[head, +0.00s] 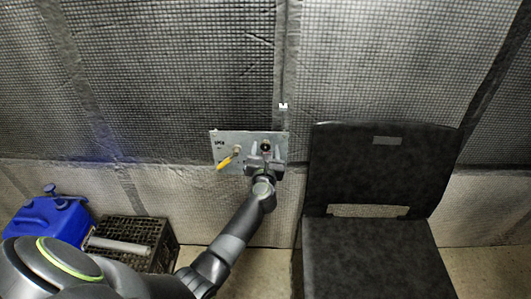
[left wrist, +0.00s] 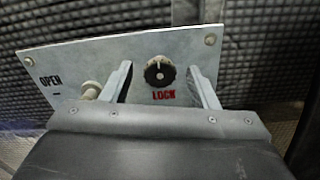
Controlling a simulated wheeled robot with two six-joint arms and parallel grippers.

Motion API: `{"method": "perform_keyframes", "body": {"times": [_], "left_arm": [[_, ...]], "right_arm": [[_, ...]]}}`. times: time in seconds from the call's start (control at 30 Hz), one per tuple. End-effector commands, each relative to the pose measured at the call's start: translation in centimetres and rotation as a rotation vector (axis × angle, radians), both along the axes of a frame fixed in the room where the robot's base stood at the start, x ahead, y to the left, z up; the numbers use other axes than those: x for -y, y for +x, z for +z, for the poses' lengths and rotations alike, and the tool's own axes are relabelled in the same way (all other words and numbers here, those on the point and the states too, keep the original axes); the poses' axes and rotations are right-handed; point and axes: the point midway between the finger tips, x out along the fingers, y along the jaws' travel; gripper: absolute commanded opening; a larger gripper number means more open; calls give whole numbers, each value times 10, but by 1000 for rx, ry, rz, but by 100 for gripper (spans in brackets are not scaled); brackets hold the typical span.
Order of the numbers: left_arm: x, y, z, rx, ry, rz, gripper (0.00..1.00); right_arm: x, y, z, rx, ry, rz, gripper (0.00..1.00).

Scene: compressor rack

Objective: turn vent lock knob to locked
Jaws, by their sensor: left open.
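The vent lock knob (left wrist: 160,72) is a small round black knob with a pale mark on its upper part, above the red word LOCK on a metal panel (left wrist: 75,58). In the head view the knob (head: 266,147) shows at the right part of the wall panel (head: 229,136). My left gripper (head: 265,160) is at the panel, just below the knob. In the left wrist view its two fingers (left wrist: 162,88) are apart, one on each side of the knob, with nothing held. Whether the fingertips touch the panel I cannot tell. My right gripper is not in view.
A yellow-handled lever (head: 228,160) sits on the panel's left part, close to my left gripper. A black chair (head: 375,165) stands right of the panel. A blue jug (head: 50,219) and a dark crate (head: 162,238) are on the floor at left.

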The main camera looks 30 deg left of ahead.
Motion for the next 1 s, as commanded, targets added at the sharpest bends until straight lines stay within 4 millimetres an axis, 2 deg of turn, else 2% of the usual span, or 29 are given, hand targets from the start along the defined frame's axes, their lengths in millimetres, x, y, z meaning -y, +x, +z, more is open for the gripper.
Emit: {"method": "perform_keyframes", "body": {"times": [0.2,0.5,0.57,1.0], "left_arm": [[0,0,0,0,0,0,54],[0,0,0,0,0,-1,15],[0,0,0,-1,-1,-1,9],[1,0,2,-52,102,-2,9]], "right_arm": [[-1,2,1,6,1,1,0],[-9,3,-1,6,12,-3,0],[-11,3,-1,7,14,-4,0],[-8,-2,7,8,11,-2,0]]}}
